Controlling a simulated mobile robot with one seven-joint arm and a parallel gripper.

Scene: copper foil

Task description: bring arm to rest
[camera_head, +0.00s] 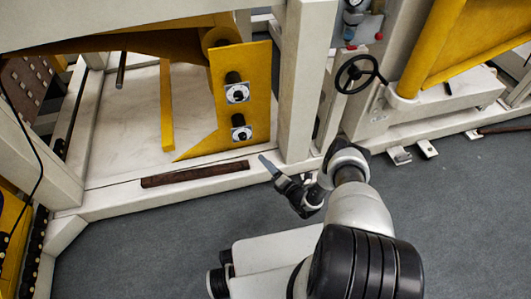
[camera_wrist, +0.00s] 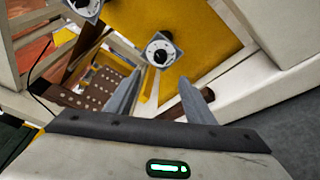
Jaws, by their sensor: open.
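My gripper (camera_head: 268,167) is in the middle of the head view, at the end of my arm, which reaches up from the lower right. Its grey fingers point up and left toward the machine's pale frame. In the wrist view my gripper (camera_wrist: 160,95) shows two grey fingers standing well apart with nothing between them. The jaws are open and empty. A yellow panel (camera_head: 245,110) with two dark knobs on dial plates stands beyond the fingers. The upper dial (camera_head: 237,93) and lower dial (camera_head: 241,134) show in the head view.
A dark brown bar (camera_head: 195,174) lies on the pale base frame, left of my gripper. A white upright post (camera_head: 303,80) rises just behind my gripper. A black handwheel (camera_head: 360,74) is at upper right. Grey floor (camera_head: 150,245) is clear at lower left.

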